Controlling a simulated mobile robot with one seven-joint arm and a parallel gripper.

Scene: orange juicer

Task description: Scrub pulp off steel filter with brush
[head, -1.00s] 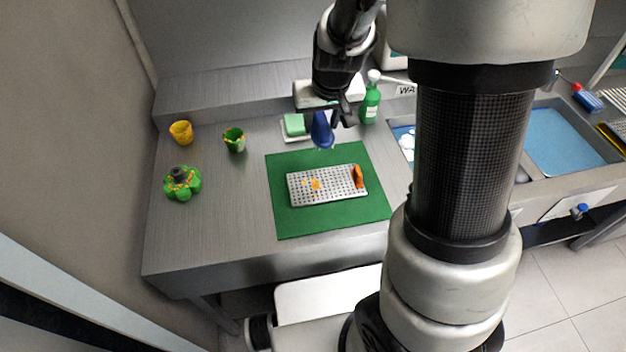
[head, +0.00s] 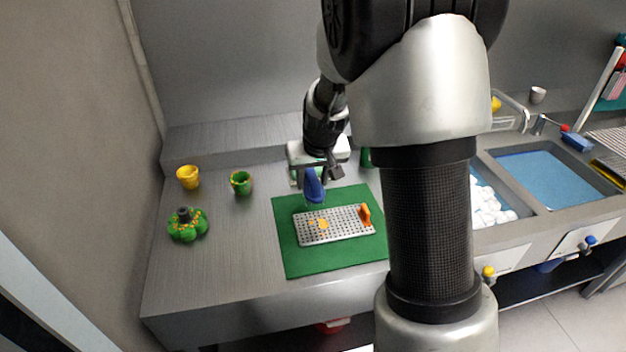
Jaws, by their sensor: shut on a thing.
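The steel filter (head: 347,229) is a perforated metal plate lying on a green mat (head: 300,263). Orange pulp (head: 321,223) sits on its left half, and an orange piece (head: 364,214) stands at its right end. My gripper (head: 318,171) is shut on the blue brush (head: 314,187). It holds the brush upright above the filter's far left edge. The brush's lower end is close to the filter; whether it touches cannot be told.
A yellow cup (head: 188,177), a green cup (head: 240,183) and a green juicer-like part (head: 187,225) stand on the left counter. A green bottle (head: 366,158) is partly hidden behind my arm. Sinks (head: 545,178) lie to the right.

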